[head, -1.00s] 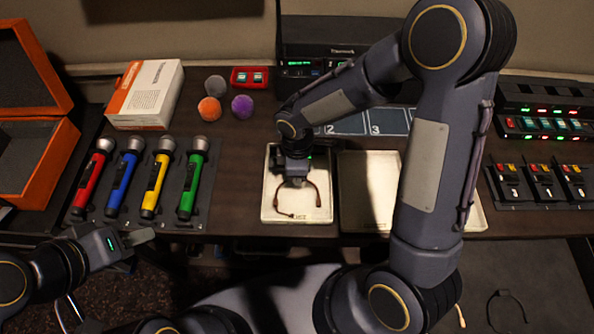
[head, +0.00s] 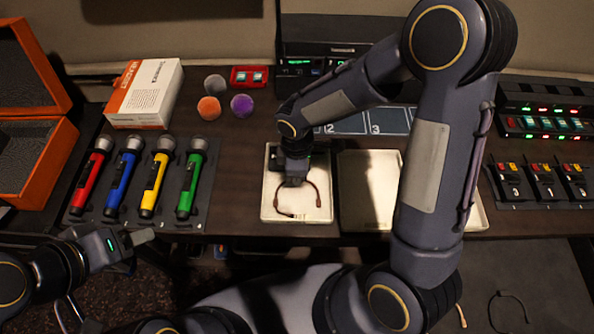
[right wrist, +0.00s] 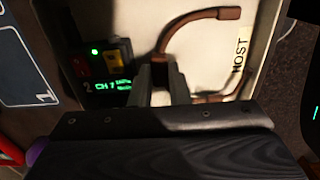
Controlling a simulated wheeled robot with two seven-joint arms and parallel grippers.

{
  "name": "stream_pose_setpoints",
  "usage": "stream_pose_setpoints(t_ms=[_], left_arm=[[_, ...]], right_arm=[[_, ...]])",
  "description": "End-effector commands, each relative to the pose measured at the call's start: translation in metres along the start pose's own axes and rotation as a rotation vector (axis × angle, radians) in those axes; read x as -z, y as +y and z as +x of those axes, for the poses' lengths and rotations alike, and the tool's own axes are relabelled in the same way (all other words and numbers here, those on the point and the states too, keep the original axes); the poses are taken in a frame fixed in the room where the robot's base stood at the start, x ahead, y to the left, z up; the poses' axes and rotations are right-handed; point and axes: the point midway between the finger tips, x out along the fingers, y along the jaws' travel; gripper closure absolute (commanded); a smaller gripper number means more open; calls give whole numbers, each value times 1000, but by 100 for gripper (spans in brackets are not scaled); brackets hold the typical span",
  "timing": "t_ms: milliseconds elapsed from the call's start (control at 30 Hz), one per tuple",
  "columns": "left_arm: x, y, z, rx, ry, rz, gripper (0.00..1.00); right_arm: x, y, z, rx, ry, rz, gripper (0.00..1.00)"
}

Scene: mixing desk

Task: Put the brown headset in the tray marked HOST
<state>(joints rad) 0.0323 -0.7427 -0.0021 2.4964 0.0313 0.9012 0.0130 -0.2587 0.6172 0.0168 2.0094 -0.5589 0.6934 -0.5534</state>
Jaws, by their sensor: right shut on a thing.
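The brown headset (head: 318,196) is at the left cream tray (head: 268,214), within its outline in the head view. My right gripper (head: 293,182) is over this tray, shut on the headset. In the right wrist view the headset (right wrist: 212,14) runs up and right from the fingers (right wrist: 163,82), near the HOST label (right wrist: 240,52). I cannot tell whether the headset touches the tray floor. My left gripper (head: 142,237) is in front of the desk, away from the tray; its finger gap does not show clearly.
A dark pack with a lit green display (right wrist: 112,86) is beside the fingers. Another cream tray (head: 368,160) stands to the right, partly behind my right arm. An open orange case (head: 45,165) is farther left.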

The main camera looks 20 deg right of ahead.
Motion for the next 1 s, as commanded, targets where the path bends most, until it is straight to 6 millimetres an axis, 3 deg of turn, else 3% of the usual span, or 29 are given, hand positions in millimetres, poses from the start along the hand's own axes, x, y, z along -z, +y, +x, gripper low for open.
stream_pose_setpoints(t_ms=[333, 867, 900, 1000], left_arm=[[-4, -4, 8, 0, 0, 0, 64], [-4, -3, 8, 0, 0, 0, 64], [-4, -3, 8, 0, 0, 0, 64], [-4, -4, 8, 0, 0, 0, 64]], right_arm=[[0, 0, 10, 0, 0, 0, 100], [0, 0, 10, 0, 0, 0, 100], [0, 0, 10, 0, 0, 0, 82], [0, 0, 10, 0, 0, 0, 69]])
